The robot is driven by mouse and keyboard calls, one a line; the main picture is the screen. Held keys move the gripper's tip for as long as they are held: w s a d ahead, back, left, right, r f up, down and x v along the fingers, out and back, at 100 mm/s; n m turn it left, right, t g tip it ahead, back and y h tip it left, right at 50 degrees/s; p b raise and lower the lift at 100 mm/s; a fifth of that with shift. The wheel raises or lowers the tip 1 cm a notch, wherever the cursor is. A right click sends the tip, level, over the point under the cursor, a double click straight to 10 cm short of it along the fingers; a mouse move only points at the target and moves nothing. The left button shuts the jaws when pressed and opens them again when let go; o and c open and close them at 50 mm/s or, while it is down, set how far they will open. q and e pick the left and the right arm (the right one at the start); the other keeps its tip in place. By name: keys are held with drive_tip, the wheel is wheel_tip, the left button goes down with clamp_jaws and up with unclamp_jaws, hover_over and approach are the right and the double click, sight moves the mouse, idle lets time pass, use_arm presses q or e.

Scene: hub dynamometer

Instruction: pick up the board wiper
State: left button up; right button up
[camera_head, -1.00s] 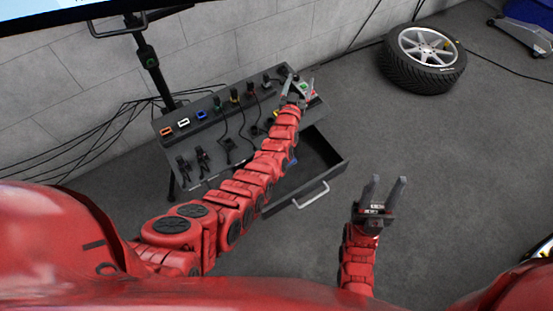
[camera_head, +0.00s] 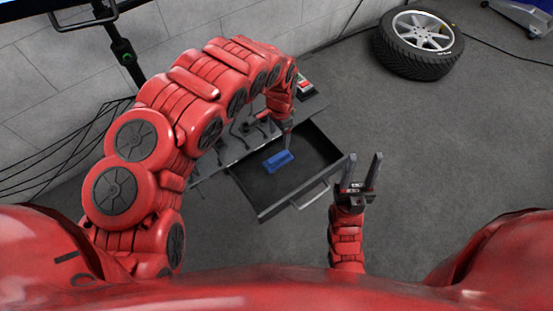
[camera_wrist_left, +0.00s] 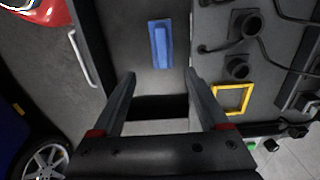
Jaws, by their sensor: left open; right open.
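The board wiper is a blue block (camera_head: 278,161) lying in the open drawer (camera_head: 262,207). It also shows in the left wrist view as a blue block (camera_wrist_left: 160,44) beyond my fingertips, a little above the middle between them. My left gripper (camera_wrist_left: 160,78) is open and empty, with the wiper ahead of it and apart from it. In the head view the left gripper (camera_head: 286,127) points down at the drawer's back edge, its fingers partly hidden. My right gripper (camera_head: 362,172) is open and empty, to the right of the drawer, fingers pointing up in the picture.
The drawer's handle (camera_head: 311,193) is at its front. The bench panel (camera_wrist_left: 240,60) carries black connectors, cables and a yellow frame (camera_wrist_left: 232,99). A wheel with tyre (camera_head: 418,45) lies at the back right.

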sight(278, 156)
use_arm(q)
wheel_tip(278, 156, down, 11)
drive_tip(key=shift+d+r+b, duration=0.1)
drive_tip(key=shift+r+b, duration=0.1)
drive_tip(key=shift+b, duration=0.55)
drive_tip(key=shift+w+f, duration=0.15)
drive_tip(key=shift+f, duration=0.3)
drive_tip(key=shift+a+f+b, duration=0.2)
drive_tip(key=shift+f+b, duration=0.6)
drive_tip(key=shift+f, duration=1.45)
drive_tip(key=c, duration=1.2)
